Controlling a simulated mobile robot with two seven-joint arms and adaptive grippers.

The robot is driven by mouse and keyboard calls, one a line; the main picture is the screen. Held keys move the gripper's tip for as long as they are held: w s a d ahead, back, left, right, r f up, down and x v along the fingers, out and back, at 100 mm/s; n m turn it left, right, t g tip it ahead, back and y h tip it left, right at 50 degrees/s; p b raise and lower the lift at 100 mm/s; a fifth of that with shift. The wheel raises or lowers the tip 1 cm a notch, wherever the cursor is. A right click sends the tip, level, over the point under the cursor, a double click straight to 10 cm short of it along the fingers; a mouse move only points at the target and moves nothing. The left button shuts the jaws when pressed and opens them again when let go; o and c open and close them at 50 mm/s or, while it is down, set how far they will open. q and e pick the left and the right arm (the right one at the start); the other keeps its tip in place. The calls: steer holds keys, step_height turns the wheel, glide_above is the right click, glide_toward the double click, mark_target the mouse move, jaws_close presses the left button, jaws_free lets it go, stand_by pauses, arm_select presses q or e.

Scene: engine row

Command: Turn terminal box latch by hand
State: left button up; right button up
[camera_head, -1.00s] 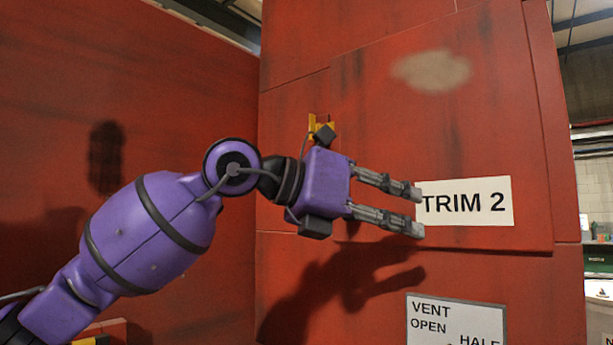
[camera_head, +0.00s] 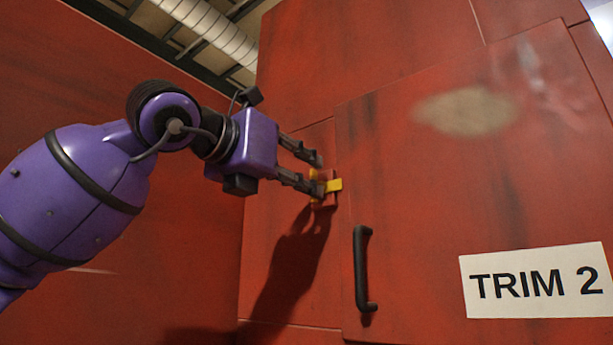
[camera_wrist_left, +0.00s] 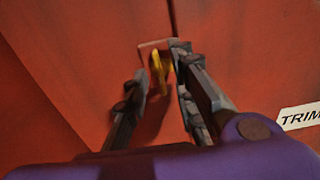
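The yellow latch (camera_head: 333,185) sits on a small red mount at the left edge of the red TRIM 2 door (camera_head: 420,180). My right gripper is not in view.
A black vertical handle (camera_head: 362,268) stands out from the door below and right of the latch. A white TRIM 2 label (camera_head: 537,281) is at lower right. A red wall (camera_head: 60,100) runs close along my left arm.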

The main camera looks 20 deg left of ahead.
arm_select(q)
steer(key=shift+x, duration=1)
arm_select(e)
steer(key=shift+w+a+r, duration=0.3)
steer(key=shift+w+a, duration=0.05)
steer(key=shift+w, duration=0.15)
arm_select(q)
steer(key=shift+a, duration=0.1)
steer(key=shift+c, duration=0.5)
jaws_close()
